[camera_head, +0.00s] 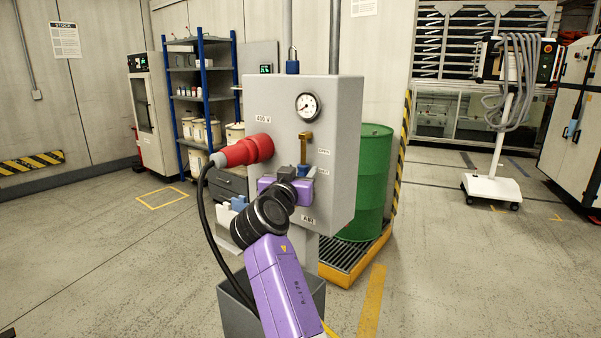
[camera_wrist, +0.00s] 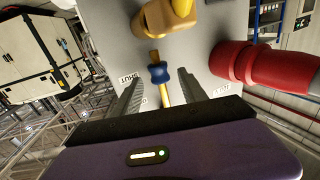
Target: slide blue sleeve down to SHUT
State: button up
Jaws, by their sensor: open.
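The blue sleeve (camera_wrist: 158,73) sits around a thin brass rod (camera_wrist: 165,92) below a brass fitting (camera_head: 305,145) on the grey panel box (camera_head: 335,110). In the head view the sleeve (camera_head: 304,169) shows just above my purple gripper, roughly level with the lower label, SHUT (camera_head: 323,171). In the wrist view my gripper (camera_wrist: 160,82) is open. Its two grey fingers stand on either side of the sleeve and rod, with a gap on both sides. The wrist view shows the SHUT label (camera_wrist: 125,78) upside down by the left finger. The rod's lower end is hidden in the head view.
A red plug (camera_head: 240,152) with a black cable sticks out left of the gripper and also shows in the wrist view (camera_wrist: 265,68). A pressure gauge (camera_head: 308,107) sits above. A green drum (camera_head: 372,180) stands behind on a yellow-edged pallet (camera_head: 352,262).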

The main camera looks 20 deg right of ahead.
jog(key=v, duration=0.6)
jog(key=shift+s+a, duration=0.2)
jog(key=shift+s, duration=0.15)
